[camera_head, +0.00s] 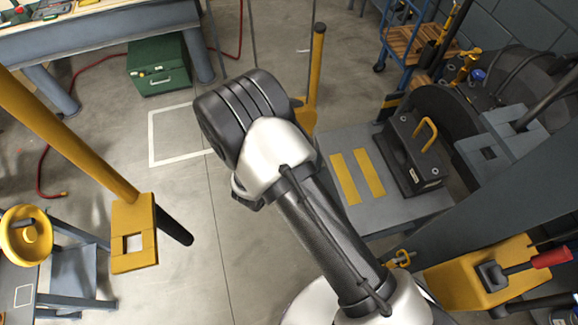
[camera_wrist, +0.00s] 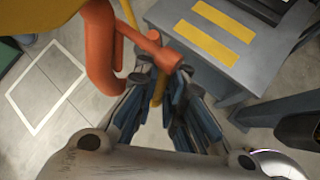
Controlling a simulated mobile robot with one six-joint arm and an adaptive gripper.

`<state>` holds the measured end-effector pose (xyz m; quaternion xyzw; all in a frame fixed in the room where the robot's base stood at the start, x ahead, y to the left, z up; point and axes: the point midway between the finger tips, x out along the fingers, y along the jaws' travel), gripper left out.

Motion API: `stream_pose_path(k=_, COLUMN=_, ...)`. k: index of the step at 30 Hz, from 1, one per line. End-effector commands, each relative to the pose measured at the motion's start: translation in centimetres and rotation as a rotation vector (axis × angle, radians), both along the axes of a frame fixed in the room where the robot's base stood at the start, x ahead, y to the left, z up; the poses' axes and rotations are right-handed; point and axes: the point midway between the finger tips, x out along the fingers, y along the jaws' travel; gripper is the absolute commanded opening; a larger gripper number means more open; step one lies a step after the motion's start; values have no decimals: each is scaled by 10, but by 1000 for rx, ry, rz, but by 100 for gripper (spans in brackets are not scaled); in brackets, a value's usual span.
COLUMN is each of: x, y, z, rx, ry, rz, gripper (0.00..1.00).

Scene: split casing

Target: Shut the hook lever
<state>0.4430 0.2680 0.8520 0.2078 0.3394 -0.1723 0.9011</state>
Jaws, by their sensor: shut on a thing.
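In the wrist view an orange hook lever (camera_wrist: 103,65) has a thick curved part at the left and a short bar (camera_wrist: 148,44) that runs to the right. My gripper (camera_wrist: 164,68) has its fingertips on either side of the bar's end and is shut on it. The blue-grey fingers hide part of the bar's end. A yellow part shows behind the fingers. In the head view my arm hides the gripper and the orange lever, and a yellow post (camera_head: 317,70) stands just beyond my wrist.
A grey table (camera_head: 405,210) with yellow strips stands to the right and carries a black block (camera_head: 412,165). A red-handled lever (camera_head: 545,260) sits on a yellow block at lower right. A yellow beam (camera_head: 70,140) crosses the left. Open floor lies between.

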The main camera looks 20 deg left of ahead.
Motion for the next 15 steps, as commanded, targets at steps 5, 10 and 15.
stream_pose_path(k=5, x=0, y=0, z=0, rx=0, ry=0, rz=0, gripper=0)
stream_pose_path(k=10, x=0, y=0, z=0, rx=-2, ry=-2, rz=0, gripper=0)
stream_pose_path(k=15, x=0, y=0, z=-2, rx=-25, ry=-15, rz=1, gripper=0)
